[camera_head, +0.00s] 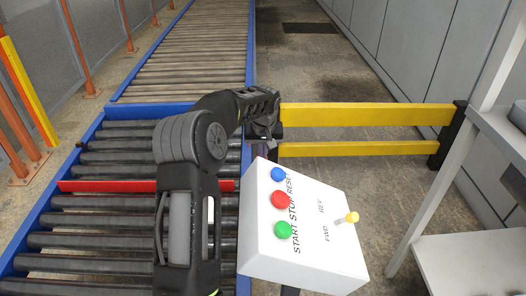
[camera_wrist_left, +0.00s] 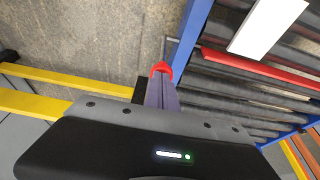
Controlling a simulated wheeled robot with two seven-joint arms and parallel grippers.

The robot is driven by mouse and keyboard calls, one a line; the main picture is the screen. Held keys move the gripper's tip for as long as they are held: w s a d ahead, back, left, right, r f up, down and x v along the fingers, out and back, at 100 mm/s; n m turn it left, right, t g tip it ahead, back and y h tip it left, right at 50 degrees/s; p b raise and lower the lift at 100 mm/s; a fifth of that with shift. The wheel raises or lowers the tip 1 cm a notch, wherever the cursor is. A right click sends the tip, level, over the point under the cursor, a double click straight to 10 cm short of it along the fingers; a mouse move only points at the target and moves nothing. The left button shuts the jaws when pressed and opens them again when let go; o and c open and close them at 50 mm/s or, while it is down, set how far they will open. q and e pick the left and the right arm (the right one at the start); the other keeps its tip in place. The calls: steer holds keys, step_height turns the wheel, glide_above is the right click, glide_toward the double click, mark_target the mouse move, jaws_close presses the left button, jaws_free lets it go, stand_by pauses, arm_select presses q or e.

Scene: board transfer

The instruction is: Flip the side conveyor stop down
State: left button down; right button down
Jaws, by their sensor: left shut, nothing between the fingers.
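The stop shows as a red bar (camera_head: 110,186) lying across the conveyor rollers, partly hidden behind my left arm. It also shows in the left wrist view (camera_wrist_left: 255,66). I cannot tell how far it is raised. My left gripper (camera_head: 263,147) is just outside the conveyor's right blue rail, behind the control box, which hides part of it. In the left wrist view its fingers (camera_wrist_left: 161,92) are shut and hold nothing. A small red knob-like piece (camera_wrist_left: 161,69) shows at the fingertips; I cannot tell whether they touch it. My right gripper is out of view.
A white control box (camera_head: 300,235) with blue, red and green buttons and a yellow switch stands close to my left arm. A yellow barrier (camera_head: 365,115) runs to the right of the gripper. The blue conveyor rail (camera_head: 251,60) is on its left. A grey table (camera_head: 470,265) stands at right.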

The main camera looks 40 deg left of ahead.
arm_select(q)
step_height(320, 180, down, 5)
steer(key=shift+r+b, duration=0.2)
steer(key=shift+b, duration=0.4)
steer(key=shift+s+f, duration=0.1)
steer(key=shift+f, duration=0.15)
step_height(320, 180, up, 5)
steer(key=p, duration=0.3)
steer(key=shift+f, duration=0.1)
steer(key=p+v, duration=0.2)
steer(key=v, duration=0.7)
steer(key=shift+d+r, duration=0.15)
steer(key=shift+r, duration=0.25)
